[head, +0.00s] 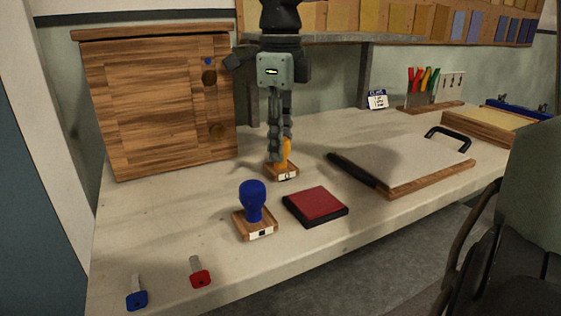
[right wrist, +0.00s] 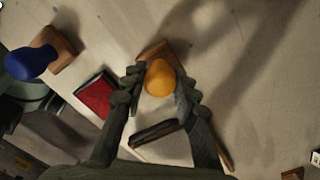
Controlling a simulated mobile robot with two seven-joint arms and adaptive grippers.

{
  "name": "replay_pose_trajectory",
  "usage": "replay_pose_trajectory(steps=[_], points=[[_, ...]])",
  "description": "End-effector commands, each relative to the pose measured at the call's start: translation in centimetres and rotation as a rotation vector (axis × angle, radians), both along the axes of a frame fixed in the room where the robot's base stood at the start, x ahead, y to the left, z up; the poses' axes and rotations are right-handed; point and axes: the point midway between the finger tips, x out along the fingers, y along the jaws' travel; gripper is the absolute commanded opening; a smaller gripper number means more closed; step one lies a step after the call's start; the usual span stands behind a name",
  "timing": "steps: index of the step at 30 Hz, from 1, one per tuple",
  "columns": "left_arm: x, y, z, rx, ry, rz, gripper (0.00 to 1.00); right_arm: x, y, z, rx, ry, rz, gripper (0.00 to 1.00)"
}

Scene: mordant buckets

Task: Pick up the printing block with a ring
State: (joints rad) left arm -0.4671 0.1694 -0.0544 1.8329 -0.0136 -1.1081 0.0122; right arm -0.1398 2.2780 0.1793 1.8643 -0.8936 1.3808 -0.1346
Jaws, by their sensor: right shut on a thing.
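The printing block with the orange handle (head: 287,150) has a wooden base; its white front label seems to bear a small ring. It stands upright and appears to rest on the worktop. My right gripper (head: 280,142) comes down from above and is shut on the orange handle. In the right wrist view the handle (right wrist: 159,78) sits between the two fingers, with the wooden base partly hidden behind it. A second printing block, with a blue handle (head: 253,196) and a dark square on its label, stands nearer the front. My left gripper is not in view.
A red ink pad (head: 316,205) lies in front of the held block. A board with a black handle (head: 410,160) lies to the right. A wooden cabinet (head: 155,105) stands at back left.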

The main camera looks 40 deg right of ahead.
Motion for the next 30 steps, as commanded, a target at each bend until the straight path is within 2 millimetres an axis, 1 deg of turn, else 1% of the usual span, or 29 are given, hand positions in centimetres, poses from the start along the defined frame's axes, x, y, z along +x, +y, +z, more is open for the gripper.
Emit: replay_pose_trajectory(steps=[7, 10, 14, 17, 18, 20, 27, 30], points=[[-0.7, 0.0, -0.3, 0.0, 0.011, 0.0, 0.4, 0.0, 0.0, 0.2, 0.0, -0.001, 0.0, 0.0], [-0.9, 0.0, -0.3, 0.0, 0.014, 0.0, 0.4, 0.0, 0.0, 0.7, -0.001, -0.002, 0.0, 0.0], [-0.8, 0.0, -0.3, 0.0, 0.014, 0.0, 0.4, 0.1, 0.0, 2.1, -0.002, -0.003, -0.001, 0.0], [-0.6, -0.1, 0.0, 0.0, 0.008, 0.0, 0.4, 0.1, 0.0, 3.9, -0.002, -0.005, -0.001, 0.0], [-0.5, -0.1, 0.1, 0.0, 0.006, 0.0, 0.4, 0.2, 0.3, 4.5, -0.003, -0.004, 0.0, 0.0], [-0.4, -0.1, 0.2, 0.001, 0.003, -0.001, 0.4, 0.6, 1.7, 5.1, -0.005, -0.001, 0.002, 0.0], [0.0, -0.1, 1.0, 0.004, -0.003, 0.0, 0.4, 2.3, 7.1, 8.4, -0.004, 0.0, 0.002, 0.0], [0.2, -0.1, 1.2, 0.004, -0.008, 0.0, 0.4, 2.8, 8.7, 9.5, -0.004, -0.001, 0.001, 0.0]])
